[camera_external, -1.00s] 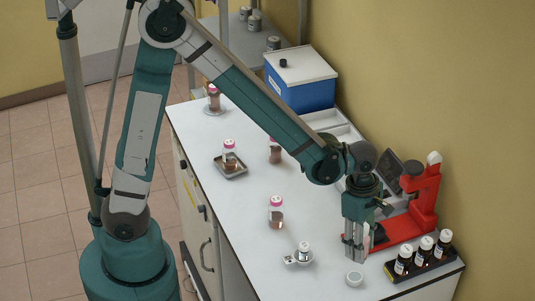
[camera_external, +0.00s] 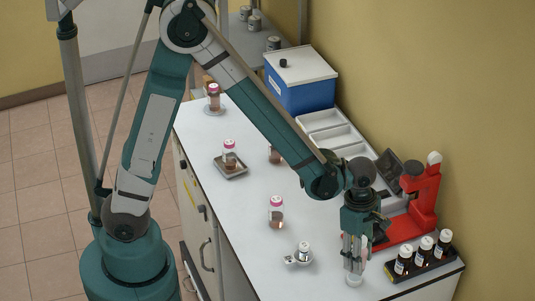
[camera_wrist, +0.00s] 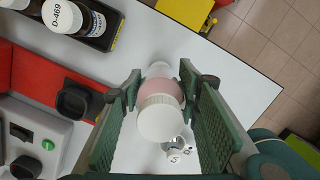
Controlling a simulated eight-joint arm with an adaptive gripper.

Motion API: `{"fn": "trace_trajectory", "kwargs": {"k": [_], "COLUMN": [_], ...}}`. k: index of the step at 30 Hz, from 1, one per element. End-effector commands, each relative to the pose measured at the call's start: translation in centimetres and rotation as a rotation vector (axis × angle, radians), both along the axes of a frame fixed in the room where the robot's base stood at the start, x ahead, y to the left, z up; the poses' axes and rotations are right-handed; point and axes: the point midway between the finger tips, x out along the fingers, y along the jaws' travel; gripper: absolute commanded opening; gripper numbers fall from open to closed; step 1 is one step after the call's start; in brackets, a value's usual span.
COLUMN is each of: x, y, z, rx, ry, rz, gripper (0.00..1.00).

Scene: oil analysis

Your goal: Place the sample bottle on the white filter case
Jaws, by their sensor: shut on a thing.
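My gripper (camera_external: 355,268) points down near the front right of the white table. In the wrist view its green-padded fingers (camera_wrist: 162,115) are shut on a small sample bottle with a white ribbed cap (camera_wrist: 160,120) and a pinkish body (camera_wrist: 163,88). The bottle is upright between the fingers; it also shows faintly in the external view (camera_external: 355,253). The small round white filter case (camera_external: 354,281) is directly under the gripper, partly covered by the fingertips. I cannot tell whether bottle and case touch.
A red instrument (camera_external: 425,205) stands close behind the gripper. A rack of dark bottles (camera_external: 422,263) is to its right. A small white-capped vial (camera_external: 304,248) stands in a holder to the left. Pink-capped jars (camera_external: 276,213) stand farther left and back, with table free between.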

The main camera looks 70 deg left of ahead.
Motion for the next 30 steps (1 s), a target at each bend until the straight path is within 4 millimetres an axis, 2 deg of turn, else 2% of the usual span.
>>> {"fn": "trace_trajectory", "kwargs": {"k": [11, 28, 29, 30], "x": [0.1, 0.0, 0.0, 0.0], "y": [0.0, 0.0, 0.0, 0.0], "z": [-3.2, -3.9, -3.8, -3.8], "rx": [0.000, 0.000, 0.000, 0.000], "ry": [0.000, 0.000, 0.000, 0.000], "rz": [0.000, 0.000, 0.000, 0.000], "gripper": [0.18, 0.18, 0.37, 0.42]}}
